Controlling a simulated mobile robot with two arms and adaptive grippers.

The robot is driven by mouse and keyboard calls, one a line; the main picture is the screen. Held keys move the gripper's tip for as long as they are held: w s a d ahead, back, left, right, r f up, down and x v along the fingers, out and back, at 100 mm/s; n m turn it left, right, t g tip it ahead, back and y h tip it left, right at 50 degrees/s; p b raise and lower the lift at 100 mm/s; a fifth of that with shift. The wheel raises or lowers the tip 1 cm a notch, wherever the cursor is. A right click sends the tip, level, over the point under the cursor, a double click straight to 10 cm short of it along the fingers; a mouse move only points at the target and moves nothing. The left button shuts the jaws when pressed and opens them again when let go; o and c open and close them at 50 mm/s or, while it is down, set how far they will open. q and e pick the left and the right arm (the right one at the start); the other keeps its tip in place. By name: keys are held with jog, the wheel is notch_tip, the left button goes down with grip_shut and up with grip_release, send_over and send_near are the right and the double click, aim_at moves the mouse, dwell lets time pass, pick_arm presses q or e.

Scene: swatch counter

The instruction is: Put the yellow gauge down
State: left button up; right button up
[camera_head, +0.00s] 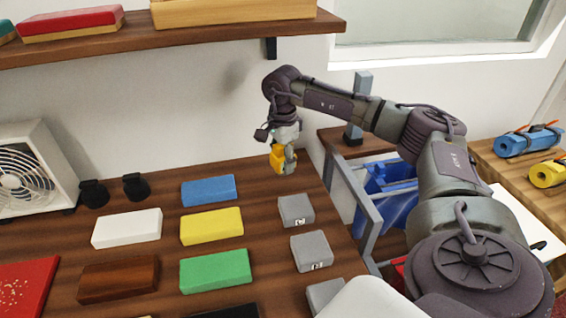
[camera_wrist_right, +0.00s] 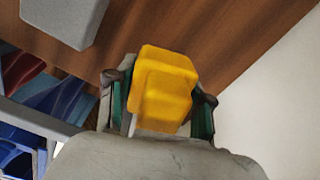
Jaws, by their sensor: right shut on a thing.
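The yellow gauge (camera_head: 277,157) is a small yellow block held in my right gripper (camera_head: 284,168), at the back right of the dark wooden counter (camera_head: 250,272). In the right wrist view the gauge (camera_wrist_right: 165,90) sits between the two fingers of the right gripper (camera_wrist_right: 160,105), with the wooden surface behind it. The gripper is shut on it. I cannot tell whether the gauge touches the counter or hangs just above it. My left gripper is not in view.
Grey blocks (camera_head: 296,210) stand near the counter's right edge, in front of the gripper. Blue (camera_head: 208,190), yellow (camera_head: 211,226) and green (camera_head: 215,271) swatches lie left of them. A fan (camera_head: 35,170) stands at far left. A bin with blue contents (camera_head: 390,190) is right of the counter.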

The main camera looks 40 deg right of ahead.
notch_tip(320, 180, down, 4)
jog(key=b, duration=0.3)
jog(key=shift+r, duration=0.15)
jog(key=o, duration=1)
